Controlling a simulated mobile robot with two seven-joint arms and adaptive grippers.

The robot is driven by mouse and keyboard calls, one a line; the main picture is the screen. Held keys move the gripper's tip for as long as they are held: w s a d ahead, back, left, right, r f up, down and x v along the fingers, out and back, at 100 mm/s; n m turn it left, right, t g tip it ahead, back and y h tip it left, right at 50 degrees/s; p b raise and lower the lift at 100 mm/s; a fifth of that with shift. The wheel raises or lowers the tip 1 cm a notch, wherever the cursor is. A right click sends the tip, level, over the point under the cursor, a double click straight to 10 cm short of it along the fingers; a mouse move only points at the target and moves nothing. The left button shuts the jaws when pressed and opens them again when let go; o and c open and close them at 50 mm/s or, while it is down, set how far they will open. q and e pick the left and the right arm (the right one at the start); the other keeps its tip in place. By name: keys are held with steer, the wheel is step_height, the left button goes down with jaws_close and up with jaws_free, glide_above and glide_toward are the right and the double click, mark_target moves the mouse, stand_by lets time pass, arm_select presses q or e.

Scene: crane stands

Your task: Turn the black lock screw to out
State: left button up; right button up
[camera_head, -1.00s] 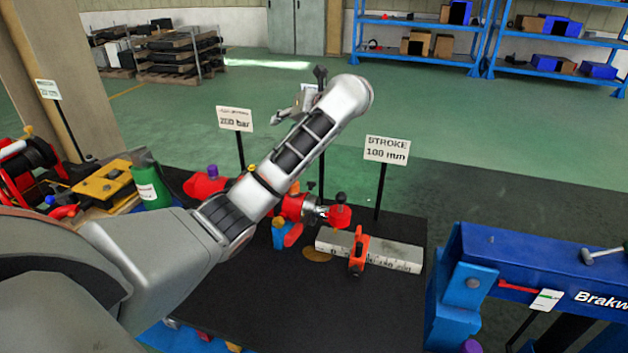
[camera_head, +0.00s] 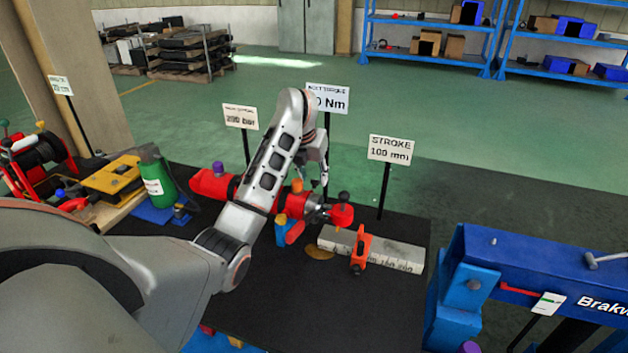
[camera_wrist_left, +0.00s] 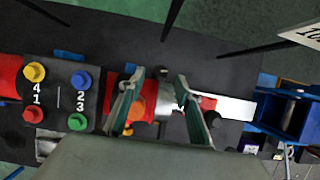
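The red tool (camera_head: 213,184) lies on the black table top and has a silver section, partly hidden by my left arm in the head view. My left gripper (camera_head: 321,183) points down over the tool. It also shows in the left wrist view (camera_wrist_left: 158,80), with its fingers apart and no visible grip on the knob. My right gripper is out of view.
A red disc knob (camera_head: 340,215) is at the tool's right end. A grey ruler block (camera_head: 397,258) with an orange slider (camera_head: 361,249) lies in front. Sign posts, including the STROKE sign (camera_head: 390,149), stand behind. A blue press frame (camera_head: 530,262) is at right.

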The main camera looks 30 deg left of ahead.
mark_target(315, 183)
arm_select(q)
steer(key=shift+x, duration=1.25)
jaws_close()
